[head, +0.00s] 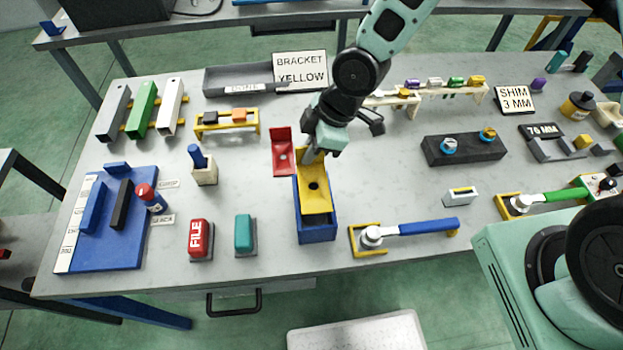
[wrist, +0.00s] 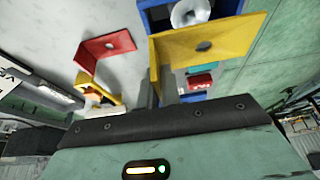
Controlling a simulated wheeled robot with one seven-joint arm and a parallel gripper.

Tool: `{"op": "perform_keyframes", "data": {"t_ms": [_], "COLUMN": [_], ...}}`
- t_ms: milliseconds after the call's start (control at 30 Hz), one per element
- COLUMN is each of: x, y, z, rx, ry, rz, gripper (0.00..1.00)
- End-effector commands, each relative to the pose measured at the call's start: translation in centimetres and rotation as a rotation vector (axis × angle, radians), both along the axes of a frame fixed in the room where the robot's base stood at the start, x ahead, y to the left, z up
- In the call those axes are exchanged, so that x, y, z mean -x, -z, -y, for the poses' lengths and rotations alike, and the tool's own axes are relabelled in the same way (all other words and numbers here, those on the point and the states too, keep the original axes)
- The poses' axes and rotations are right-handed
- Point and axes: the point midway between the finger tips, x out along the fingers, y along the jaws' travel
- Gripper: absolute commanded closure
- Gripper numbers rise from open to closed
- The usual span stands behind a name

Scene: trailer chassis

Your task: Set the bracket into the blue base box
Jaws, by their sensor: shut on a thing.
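The yellow L-shaped bracket (head: 318,203) has a hole in its flat plate, and in the wrist view it (wrist: 228,32) is pinched by one flange. My gripper (head: 313,155) is shut on it; its fingers also show in the wrist view (wrist: 165,90). The blue base box (head: 318,234) stands on the table under and in front of the bracket. The plate covers much of the box's opening in the head view. In the wrist view the box (wrist: 153,17) lies beyond the bracket, with a pale round part inside. Whether bracket and box touch I cannot tell.
A red bracket (head: 281,163) stands close left of my gripper. A sign (head: 300,70) reads "BRACKET YELLOW". A blue-handled tool (head: 410,229) lies right of the box. A teal block (head: 244,232) and a red FILE block (head: 200,238) stand to its left.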

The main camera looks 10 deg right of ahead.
Motion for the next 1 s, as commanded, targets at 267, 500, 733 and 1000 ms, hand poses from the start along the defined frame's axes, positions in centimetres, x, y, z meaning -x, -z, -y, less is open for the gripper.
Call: {"op": "perform_keyframes", "data": {"t_ms": [267,500,733,1000], "x": [0.1,0.0,0.0,0.0], "y": [2.7,5.6,6.0,6.3], "z": [-0.1,0.0,0.0,0.0], "rx": [0.001,0.0,0.0,0.0], "ry": [-0.003,-0.001,-0.001,-0.001], "rz": [-0.001,0.0,0.003,0.001], "gripper": [1.0,1.0,1.0,0.75]}}
